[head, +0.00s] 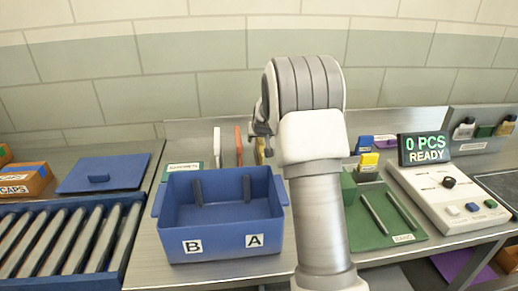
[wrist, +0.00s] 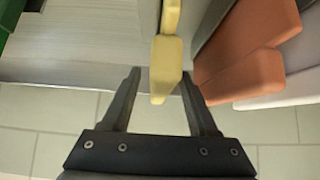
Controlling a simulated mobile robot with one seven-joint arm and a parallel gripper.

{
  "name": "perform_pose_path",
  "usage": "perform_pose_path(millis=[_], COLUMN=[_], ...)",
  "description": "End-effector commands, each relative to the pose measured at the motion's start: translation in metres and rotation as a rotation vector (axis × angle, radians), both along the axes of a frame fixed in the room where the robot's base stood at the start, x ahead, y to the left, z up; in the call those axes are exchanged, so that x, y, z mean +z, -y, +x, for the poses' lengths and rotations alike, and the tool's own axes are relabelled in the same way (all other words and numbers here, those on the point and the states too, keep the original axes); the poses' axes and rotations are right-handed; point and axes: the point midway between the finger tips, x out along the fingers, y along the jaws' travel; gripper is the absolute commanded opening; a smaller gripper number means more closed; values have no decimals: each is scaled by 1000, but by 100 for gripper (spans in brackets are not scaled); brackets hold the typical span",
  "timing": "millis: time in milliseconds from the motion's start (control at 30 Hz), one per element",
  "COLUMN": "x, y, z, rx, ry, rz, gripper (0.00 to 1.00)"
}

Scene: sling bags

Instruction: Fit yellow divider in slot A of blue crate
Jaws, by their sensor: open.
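The blue crate (head: 222,215) stands on the table, with label B (head: 192,246) at left and label A (head: 254,240) at right on its front wall. Dark upright ribs show on its inner back wall. The yellow divider (head: 260,150) stands behind the crate, mostly hidden by my arm. In the wrist view the yellow divider (wrist: 166,66) is seen close, its end between my fingers. My gripper (wrist: 161,74) is open around it, with a gap visible at the left finger; contact at the right cannot be told. In the head view my gripper (head: 262,126) is partly hidden.
An orange divider (head: 239,146) and a white divider (head: 217,147) stand left of the yellow one; the orange one (wrist: 240,70) is close to my right finger in the wrist view. A green board (head: 390,232), a control box (head: 450,195) and a blue lid (head: 103,174) flank the crate.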

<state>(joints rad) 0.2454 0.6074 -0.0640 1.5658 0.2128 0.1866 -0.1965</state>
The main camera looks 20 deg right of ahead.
Motion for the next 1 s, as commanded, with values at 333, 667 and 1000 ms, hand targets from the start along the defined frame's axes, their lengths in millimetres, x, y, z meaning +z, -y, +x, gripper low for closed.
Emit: perform_pose_path(millis=[333, 667, 1000], x=[0, 0, 5], y=[0, 0, 0], z=[0, 0, 0], rx=[0, 0, 0], ry=[0, 0, 2], rz=[0, 0, -1], gripper=[35, 0, 0])
